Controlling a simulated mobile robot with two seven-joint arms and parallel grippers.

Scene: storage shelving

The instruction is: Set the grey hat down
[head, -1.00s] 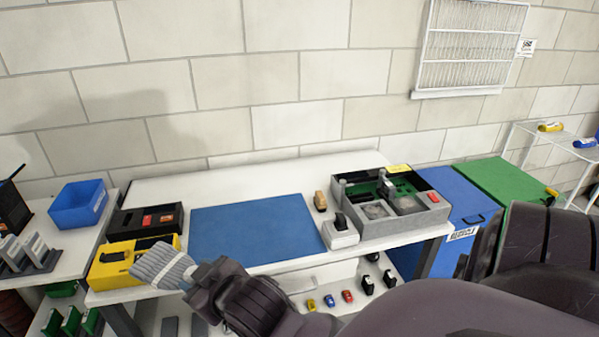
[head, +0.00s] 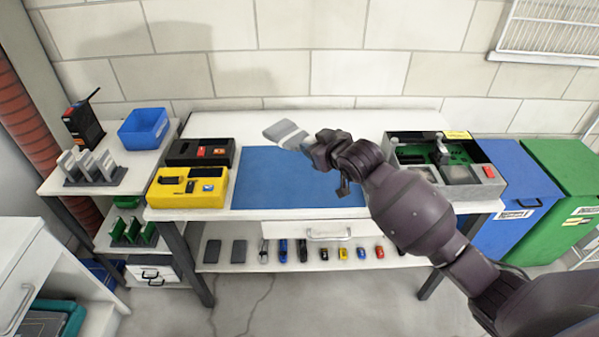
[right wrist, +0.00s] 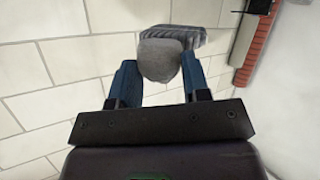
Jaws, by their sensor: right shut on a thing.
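The grey hat (head: 287,133), light and dark grey with pale bands, is held by my right gripper (head: 311,149). In the head view it appears over the back edge of the blue mat (head: 262,185) on the white workbench. I cannot tell its exact height, but it looks raised above the surface. In the right wrist view the grey hat (right wrist: 160,60) sits between the two blue fingers of the right gripper (right wrist: 158,77), with its ribbed part beyond. My left gripper is not in view.
A yellow case (head: 180,198) and a black case (head: 185,153) stand left of the mat. A grey open box (head: 460,190) stands on the right of the bench. A blue bin (head: 143,127) is on the left shelf. The white bench top (head: 230,117) behind the mat is clear.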

